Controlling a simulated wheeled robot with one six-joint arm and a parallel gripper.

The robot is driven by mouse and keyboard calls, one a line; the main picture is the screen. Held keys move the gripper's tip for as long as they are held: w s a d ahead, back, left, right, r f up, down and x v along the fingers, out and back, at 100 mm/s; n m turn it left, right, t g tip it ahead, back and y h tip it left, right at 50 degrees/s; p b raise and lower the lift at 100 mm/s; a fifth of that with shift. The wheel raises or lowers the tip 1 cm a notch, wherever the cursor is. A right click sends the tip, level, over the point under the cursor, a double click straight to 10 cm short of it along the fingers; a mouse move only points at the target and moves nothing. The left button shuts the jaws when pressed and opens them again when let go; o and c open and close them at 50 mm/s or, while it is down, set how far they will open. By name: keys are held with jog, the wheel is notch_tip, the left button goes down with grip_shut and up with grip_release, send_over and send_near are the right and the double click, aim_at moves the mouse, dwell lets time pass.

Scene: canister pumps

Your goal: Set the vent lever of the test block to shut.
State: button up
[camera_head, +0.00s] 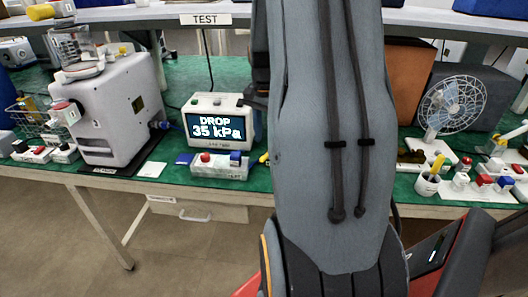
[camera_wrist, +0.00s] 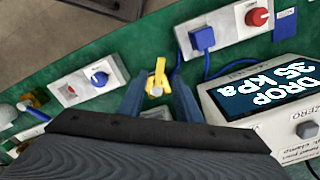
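A yellow lever (camera_wrist: 156,78) shows in the wrist view, between the fingertips of my gripper (camera_wrist: 158,90). The dark fingers stand apart, one on each side of it, and I see no clear contact. In the head view a bit of yellow (camera_head: 263,158) shows beside my arm, right of the display unit; my arm hides the rest and my gripper's fingertips. The display unit (camera_head: 219,103) reads "DROP 35 kPa"; its screen also shows in the wrist view (camera_wrist: 262,92). I cannot read any marks for the lever's setting.
A white block with a red knob (camera_head: 205,157) and a blue plug (camera_wrist: 202,38) stands before the display unit. Another block with a blue knob (camera_wrist: 99,78) lies left in the wrist view. A grey canister machine (camera_head: 112,115) and a fan (camera_head: 452,103) stand on the green bench.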

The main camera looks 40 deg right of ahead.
aim_at(264, 156)
jog(key=shift+a+f+p, duration=0.1)
jog(key=shift+f+p, duration=0.35)
jog(key=shift+f, duration=2.6)
grip_shut()
